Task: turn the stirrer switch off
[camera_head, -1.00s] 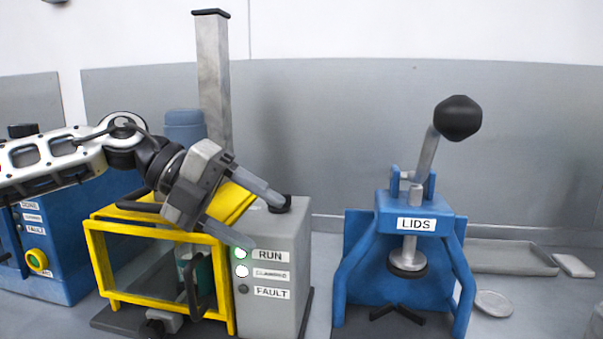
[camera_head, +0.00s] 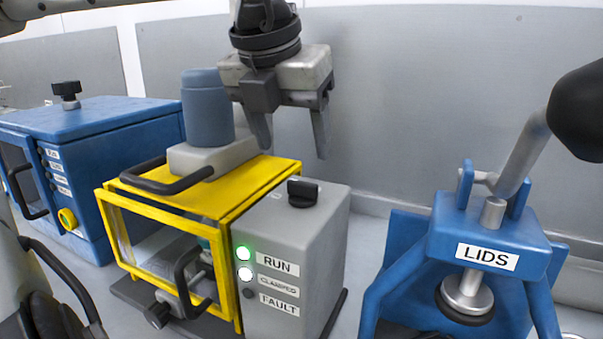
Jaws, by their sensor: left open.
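The yellow-framed stirrer machine (camera_head: 270,172) stands in the middle of the camera_head view, with a grey control box (camera_head: 315,235) on its right side. A black knob switch (camera_head: 302,192) sits on top of that box. The lamp beside the second label (camera_head: 245,273) is lit white, and the FAULT lamp (camera_head: 248,293) is dark. My left gripper (camera_head: 292,150) is open and empty, pointing down above the knob, with its fingertips apart from it. My right gripper is not in view.
A blue-grey motor (camera_head: 208,110) stands on the yellow machine, left of my gripper. A blue machine (camera_head: 110,122) with its own black knob stands at left. A blue LIDS press (camera_head: 490,232) with a black-balled lever (camera_head: 585,110) stands at right.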

